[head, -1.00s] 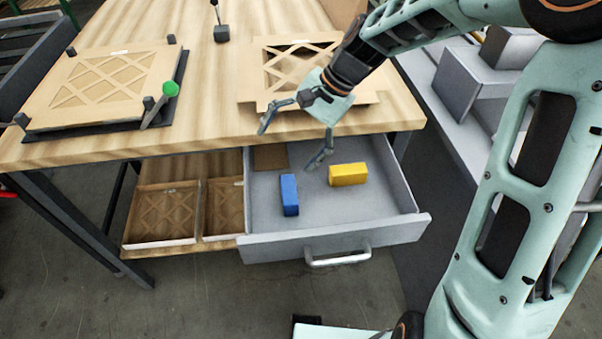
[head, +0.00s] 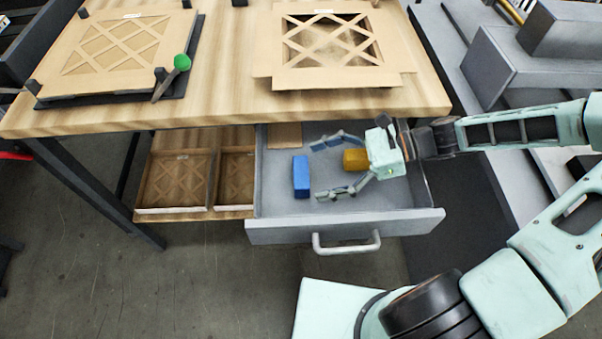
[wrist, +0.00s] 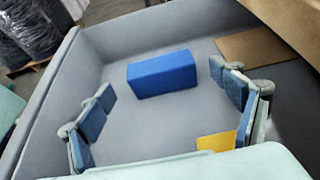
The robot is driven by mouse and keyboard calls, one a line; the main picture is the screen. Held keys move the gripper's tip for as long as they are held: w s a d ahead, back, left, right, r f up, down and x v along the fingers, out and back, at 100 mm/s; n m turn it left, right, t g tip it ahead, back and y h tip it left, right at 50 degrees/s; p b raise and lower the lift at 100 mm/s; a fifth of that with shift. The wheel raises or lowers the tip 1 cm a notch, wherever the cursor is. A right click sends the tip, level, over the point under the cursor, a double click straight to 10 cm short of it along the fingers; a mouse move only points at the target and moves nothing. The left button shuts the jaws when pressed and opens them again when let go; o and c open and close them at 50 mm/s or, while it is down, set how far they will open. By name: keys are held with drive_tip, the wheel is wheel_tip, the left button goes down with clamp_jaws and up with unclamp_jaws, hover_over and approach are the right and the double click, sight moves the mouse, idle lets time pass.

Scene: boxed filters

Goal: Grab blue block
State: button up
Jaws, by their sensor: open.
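The blue block (head: 301,176) lies in the open grey drawer (head: 345,230), toward its left side in the head view. It also shows in the wrist view (wrist: 162,74), ahead of the fingers and apart from them. My gripper (head: 316,170) is open and empty inside the drawer area, its fingers pointing left at the blue block. The yellow block (head: 355,159) is to the right of the blue one, partly hidden by my gripper. A corner of the yellow block shows low in the wrist view (wrist: 217,141), by the right finger.
A flat brown piece (head: 285,136) lies at the drawer's back left. The wooden table (head: 225,60) overhangs the drawer, with boxed filters (head: 332,48) on top. Trays (head: 175,180) sit on the shelf left of the drawer. The drawer walls surround my gripper.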

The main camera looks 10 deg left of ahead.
sight(301, 171)
drive_tip(key=x, duration=0.4)
drive_tip(key=shift+a+f, duration=0.1)
drive_tip(key=shift+a, duration=0.25)
drive_tip(key=c, duration=1.3)
drive_tip(key=shift+c, duration=0.2)
